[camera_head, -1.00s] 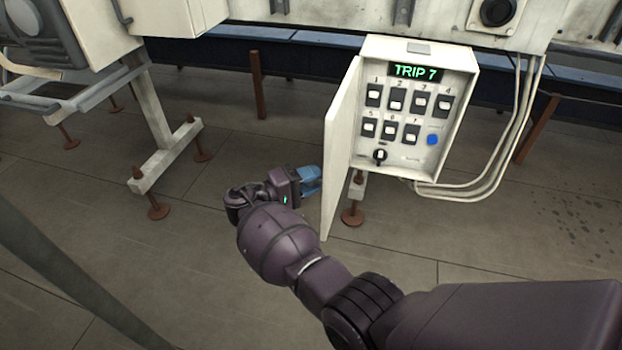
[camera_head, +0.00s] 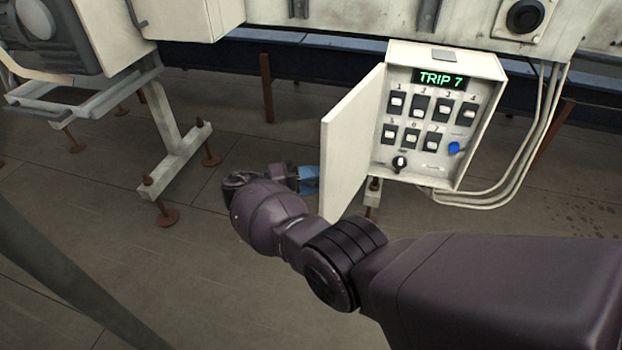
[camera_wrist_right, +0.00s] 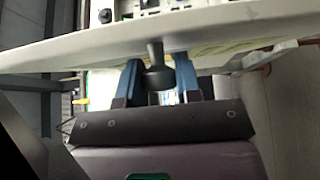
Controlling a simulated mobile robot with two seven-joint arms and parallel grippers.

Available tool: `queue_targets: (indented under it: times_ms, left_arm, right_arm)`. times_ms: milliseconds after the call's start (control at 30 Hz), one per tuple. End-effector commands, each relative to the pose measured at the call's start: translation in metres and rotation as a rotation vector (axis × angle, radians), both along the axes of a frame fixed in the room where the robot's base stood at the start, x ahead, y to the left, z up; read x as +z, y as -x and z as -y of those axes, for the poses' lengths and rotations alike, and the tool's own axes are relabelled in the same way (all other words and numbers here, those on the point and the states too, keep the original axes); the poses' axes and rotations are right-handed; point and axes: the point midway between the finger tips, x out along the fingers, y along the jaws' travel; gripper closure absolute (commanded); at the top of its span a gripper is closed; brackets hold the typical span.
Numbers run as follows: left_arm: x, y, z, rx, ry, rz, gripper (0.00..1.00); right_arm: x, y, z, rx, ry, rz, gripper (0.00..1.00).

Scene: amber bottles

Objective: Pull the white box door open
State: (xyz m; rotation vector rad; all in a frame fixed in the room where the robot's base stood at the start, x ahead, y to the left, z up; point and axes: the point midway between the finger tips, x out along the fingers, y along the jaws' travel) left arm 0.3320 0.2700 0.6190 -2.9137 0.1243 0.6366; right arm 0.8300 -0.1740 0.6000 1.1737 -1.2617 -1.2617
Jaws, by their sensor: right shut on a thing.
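The white box (camera_head: 484,118) hangs at the back right in the head view, with its door (camera_head: 350,150) swung open to the left. Its panel shows a green "TRIP 7" display, several switches, a dark rotary knob and a blue button. My right gripper (camera_head: 308,179) is at the outer face of the door, low down, its blue fingers partly behind the door. In the right wrist view, the blue fingers (camera_wrist_right: 160,80) are shut on the dark door knob (camera_wrist_right: 158,72), which sticks out from the white door (camera_wrist_right: 230,30). My left gripper is not in view.
Grey conduits (camera_head: 520,165) run down beside the box on its right. A grey machine on a white-legged stand (camera_head: 180,155) stands at the left, with rusty feet. The floor (camera_head: 140,260) in front is mostly clear.

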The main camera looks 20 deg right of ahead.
Motion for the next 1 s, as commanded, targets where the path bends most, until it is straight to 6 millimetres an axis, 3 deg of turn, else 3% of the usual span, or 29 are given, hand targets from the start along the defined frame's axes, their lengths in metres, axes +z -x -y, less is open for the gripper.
queue_targets:
  times_ms: [367,400,567,1000]
  left_arm:
    - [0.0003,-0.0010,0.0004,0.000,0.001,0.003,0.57]
    - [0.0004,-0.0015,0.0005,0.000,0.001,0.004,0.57]
    - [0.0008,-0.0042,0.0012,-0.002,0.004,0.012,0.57]
    - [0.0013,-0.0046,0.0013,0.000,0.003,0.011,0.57]
  right_arm:
    - [0.0011,-0.0012,0.0009,0.000,0.000,0.003,1.00]
    - [0.0011,-0.0012,0.0009,0.000,0.000,0.003,0.67]
    - [0.0009,-0.0009,0.0008,-0.001,0.000,0.002,0.44]
    - [0.0006,-0.0002,0.0028,-0.002,0.000,0.001,0.44]
